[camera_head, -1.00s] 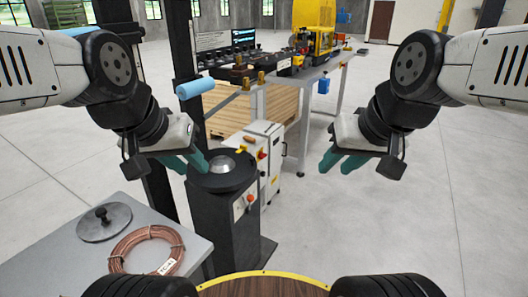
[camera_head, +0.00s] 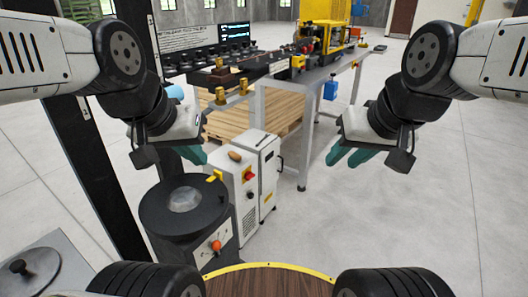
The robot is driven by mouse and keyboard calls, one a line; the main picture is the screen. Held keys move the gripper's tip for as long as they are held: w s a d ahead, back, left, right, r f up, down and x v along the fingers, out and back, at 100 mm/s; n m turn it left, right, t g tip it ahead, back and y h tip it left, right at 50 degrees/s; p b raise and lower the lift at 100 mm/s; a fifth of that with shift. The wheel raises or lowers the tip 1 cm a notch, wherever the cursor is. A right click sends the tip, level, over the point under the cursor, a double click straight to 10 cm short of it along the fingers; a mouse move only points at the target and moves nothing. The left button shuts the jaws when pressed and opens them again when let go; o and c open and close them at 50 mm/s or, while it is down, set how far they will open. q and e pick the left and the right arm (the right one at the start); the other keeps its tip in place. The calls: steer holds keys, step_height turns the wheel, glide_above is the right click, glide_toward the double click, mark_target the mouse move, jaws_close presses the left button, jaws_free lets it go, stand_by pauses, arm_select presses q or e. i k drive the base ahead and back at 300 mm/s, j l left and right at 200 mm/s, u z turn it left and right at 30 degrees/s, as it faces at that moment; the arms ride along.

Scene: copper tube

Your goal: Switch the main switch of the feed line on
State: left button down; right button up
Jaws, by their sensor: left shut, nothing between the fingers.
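A white cabinet (camera_head: 246,200) stands on the floor ahead, left of centre. A red knob on a yellow plate (camera_head: 248,174) is on its front, with a black knob below it; which way the red knob is turned is too small to tell. Beside it, nearer me, a black pedestal (camera_head: 183,222) carries an orange-red knob (camera_head: 216,246) on a light plate. My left gripper (camera_head: 195,155) is shut and empty, in front of the cabinet's left side in the picture. My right gripper (camera_head: 345,156) hangs empty to the right, apart from everything; its finger gap is unclear.
A long workbench (camera_head: 285,75) with a yellow machine (camera_head: 324,25) stands behind the cabinet, over a wooden pallet (camera_head: 235,122). A dark post (camera_head: 95,140) rises at left. A grey table (camera_head: 60,262) is at lower left. The floor at right is clear.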

mark_target(249, 176)
steer(key=i+l, duration=0.4)
steer(key=i, duration=0.6)
